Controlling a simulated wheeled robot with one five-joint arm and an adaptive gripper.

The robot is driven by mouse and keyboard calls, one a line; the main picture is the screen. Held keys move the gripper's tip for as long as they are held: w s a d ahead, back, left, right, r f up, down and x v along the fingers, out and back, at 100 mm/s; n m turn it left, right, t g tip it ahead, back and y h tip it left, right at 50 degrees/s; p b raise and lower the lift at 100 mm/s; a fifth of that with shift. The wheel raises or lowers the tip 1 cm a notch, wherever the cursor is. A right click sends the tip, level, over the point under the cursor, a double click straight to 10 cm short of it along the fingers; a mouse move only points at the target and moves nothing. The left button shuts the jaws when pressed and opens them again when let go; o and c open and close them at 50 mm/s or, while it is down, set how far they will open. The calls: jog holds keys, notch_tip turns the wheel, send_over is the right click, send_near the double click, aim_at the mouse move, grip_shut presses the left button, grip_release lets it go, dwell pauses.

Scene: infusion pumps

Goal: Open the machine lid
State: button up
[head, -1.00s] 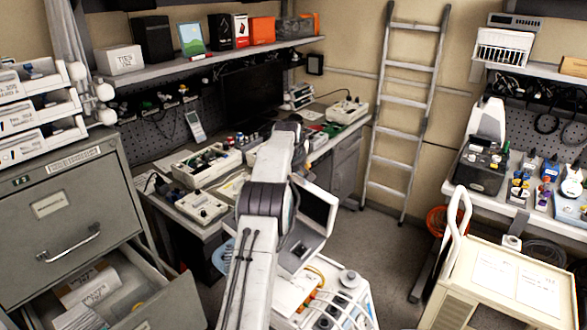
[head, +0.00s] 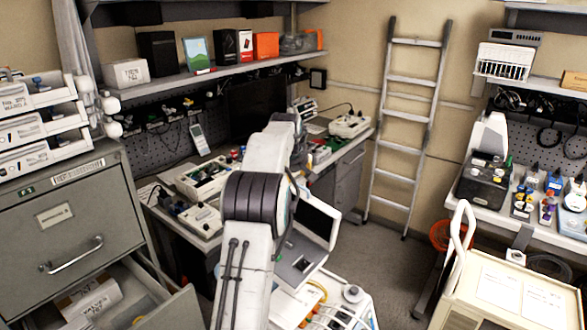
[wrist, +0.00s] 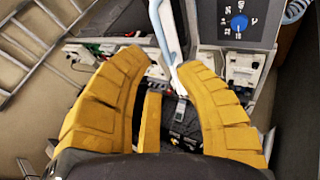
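A pale machine (head: 297,268) with a raised dark screen panel (head: 317,222) stands right of my arm in the head view. My arm covers part of it, and I cannot tell which part is the lid. In the wrist view, a grey panel with a blue knob (wrist: 239,23) is at the top right. A pale blue-white bar (wrist: 166,35) runs down toward the gap between my fingertips; I cannot tell whether they touch it. My gripper (wrist: 163,65) is open, its yellow fingers apart. My arm hides the gripper in the head view.
A workbench with several devices (head: 200,180) lies behind my arm. A grey cabinet (head: 60,220) with an open lower drawer is at left. A ladder (head: 400,130) leans on the back wall. A beige cart (head: 500,290) stands at right. Some floor (head: 375,255) is clear between.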

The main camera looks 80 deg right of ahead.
jog(key=shift+v, duration=1.25)
jog(key=shift+o, duration=0.3)
